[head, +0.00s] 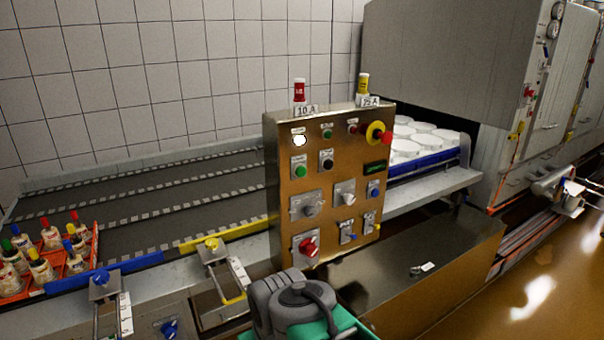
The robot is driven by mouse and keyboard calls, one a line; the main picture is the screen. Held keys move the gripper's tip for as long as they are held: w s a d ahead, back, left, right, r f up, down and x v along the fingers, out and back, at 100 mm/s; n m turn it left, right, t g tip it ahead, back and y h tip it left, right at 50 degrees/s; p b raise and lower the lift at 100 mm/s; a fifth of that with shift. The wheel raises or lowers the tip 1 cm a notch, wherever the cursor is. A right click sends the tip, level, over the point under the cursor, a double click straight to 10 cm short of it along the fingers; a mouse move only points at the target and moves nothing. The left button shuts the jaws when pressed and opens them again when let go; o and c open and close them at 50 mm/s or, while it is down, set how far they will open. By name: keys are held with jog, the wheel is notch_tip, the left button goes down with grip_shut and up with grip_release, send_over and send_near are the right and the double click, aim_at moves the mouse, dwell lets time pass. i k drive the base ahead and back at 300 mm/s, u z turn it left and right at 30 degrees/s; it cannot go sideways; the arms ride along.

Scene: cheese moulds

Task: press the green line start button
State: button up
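A brushed-metal control panel (338,228) stands upright near the middle of the head view, its front facing me. Two green buttons show on it. One green button (300,172) is at the left, below a lit white button (299,141). The other, a darker green button (327,134), is in the top row. A black button (326,160) sits below that one. The labels are too small to read, so I cannot tell which green one is line start. My gripper is not in view, and nothing covers either green button.
A red emergency-stop knob on yellow (378,133) is at the panel's upper right. Red (306,246) and grey rotary switches sit lower. A conveyor (160,205) runs behind, with white moulds (408,148) at right. An orange crate (94,248) of bottles stands left.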

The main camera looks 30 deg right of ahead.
aim_at(301, 171)
jog(key=k, duration=0.5)
jog(key=z, duration=0.75)
jog(key=i, duration=0.75)
jog(key=u, duration=1.35)
